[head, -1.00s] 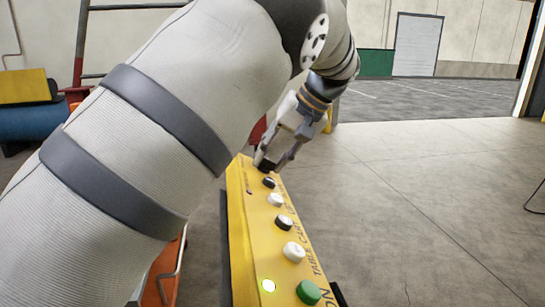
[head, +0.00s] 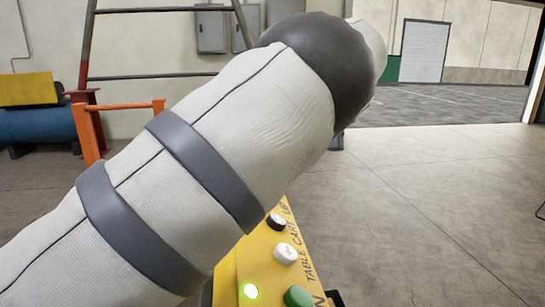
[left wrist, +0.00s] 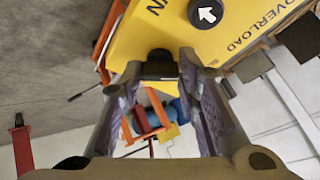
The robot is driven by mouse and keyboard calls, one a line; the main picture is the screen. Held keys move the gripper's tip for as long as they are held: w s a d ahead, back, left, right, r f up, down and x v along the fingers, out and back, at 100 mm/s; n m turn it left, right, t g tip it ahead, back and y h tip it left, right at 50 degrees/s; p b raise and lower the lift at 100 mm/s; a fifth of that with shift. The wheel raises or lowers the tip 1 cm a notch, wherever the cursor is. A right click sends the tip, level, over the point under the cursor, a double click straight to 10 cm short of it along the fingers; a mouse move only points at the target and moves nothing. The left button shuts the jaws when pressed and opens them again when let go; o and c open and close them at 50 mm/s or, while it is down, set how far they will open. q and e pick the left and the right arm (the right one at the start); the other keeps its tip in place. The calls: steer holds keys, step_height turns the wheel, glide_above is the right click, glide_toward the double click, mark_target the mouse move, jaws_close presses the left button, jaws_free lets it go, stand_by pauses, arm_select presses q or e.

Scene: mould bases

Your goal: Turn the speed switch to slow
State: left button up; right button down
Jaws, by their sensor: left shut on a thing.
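In the left wrist view, a black knob (left wrist: 160,56), apparently the speed switch, sits at the edge of the yellow control panel (left wrist: 125,42). My left gripper (left wrist: 162,68) is shut on this knob, with a fingertip on each side of it. The knob's pointer and its setting cannot be made out, and only parts of the lettering near it show. In the head view, my left arm hides the gripper and the far end of the panel (head: 228,272). My right gripper is in neither view.
A round switch with a white arrow (left wrist: 207,14) is close to the gripper, beside the word OVERLOAD. Floor at right is clear.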

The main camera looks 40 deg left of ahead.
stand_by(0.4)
arm_select(q)
steer(key=o, duration=1.2)
steer(key=shift+c, duration=0.2)
step_height(320, 180, up, 10)
